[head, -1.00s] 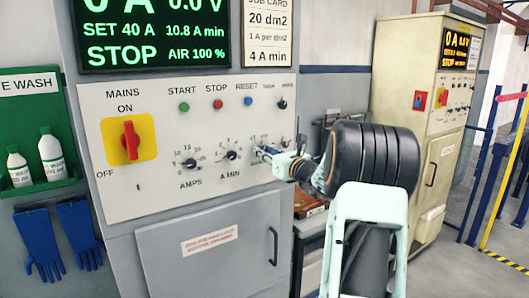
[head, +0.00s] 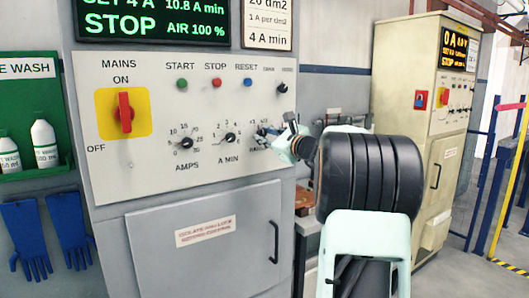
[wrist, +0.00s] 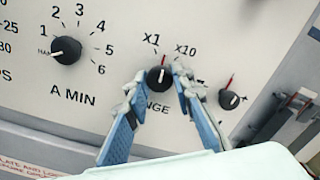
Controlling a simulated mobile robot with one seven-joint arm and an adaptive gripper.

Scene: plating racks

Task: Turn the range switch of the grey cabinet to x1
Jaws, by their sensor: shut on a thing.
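The grey cabinet (head: 115,215) fills the left and middle of the head view. The pointer stands near upright, toward the X1 side; the exact mark is hard to tell. My gripper (wrist: 157,82) is shut on the knob, one finger on each side. In the head view my gripper (head: 272,136) reaches the panel's right side and hides most of the switch. The display (head: 150,20) reads SET 4 A.
The A MIN knob (wrist: 66,50) is left of the range switch, and another small knob (wrist: 229,99) is close on its right. The red mains switch (head: 124,112) is farther left. A cream cabinet (head: 405,100) stands behind my arm at right.

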